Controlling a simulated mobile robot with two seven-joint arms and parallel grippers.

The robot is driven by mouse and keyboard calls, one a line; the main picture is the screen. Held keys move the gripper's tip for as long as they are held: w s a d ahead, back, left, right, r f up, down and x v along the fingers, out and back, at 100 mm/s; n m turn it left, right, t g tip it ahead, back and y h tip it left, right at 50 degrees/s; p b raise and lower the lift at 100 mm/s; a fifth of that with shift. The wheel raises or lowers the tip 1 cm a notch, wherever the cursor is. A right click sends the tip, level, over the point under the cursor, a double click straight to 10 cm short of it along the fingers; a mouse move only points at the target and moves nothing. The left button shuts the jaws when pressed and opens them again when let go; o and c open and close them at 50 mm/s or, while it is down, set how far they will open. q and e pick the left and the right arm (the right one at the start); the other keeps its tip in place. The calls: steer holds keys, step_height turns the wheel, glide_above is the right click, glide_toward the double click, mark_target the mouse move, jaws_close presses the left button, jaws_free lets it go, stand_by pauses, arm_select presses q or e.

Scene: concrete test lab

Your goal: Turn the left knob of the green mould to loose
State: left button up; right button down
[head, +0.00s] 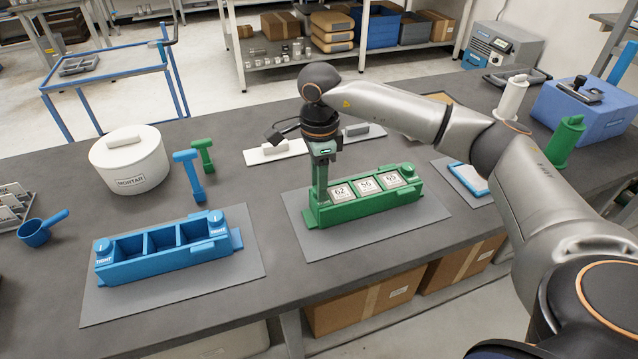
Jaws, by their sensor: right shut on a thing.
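The green mould (365,208) lies on a grey mat (437,211) in the middle of the table. Its compartments hold grey blocks with white labels reading 62, 56 and what looks like 65. Its right knob (408,169) is in plain view at the far right end. My right gripper (321,192) points straight down at the mould's left end, shut on the left knob, which the fingers hide. I cannot read the knob's setting. My left gripper is out of view.
A blue mould (163,266) with empty compartments and knobs marked TIGHT lies on another mat at left. Behind stand a white MORTAR tub (130,165), blue and green T-shaped tools (190,172) and small trowel-like tools. A blue-edged tablet (467,178) lies right of the green mould.

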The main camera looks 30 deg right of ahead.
steer(key=shift+n, duration=0.7)
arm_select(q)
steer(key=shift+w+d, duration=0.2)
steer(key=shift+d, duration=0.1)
arm_select(e)
steer(key=shift+n, duration=0.9)
steer(key=c, duration=0.5)
jaws_free()
arm_select(q)
steer(key=shift+b, duration=0.3)
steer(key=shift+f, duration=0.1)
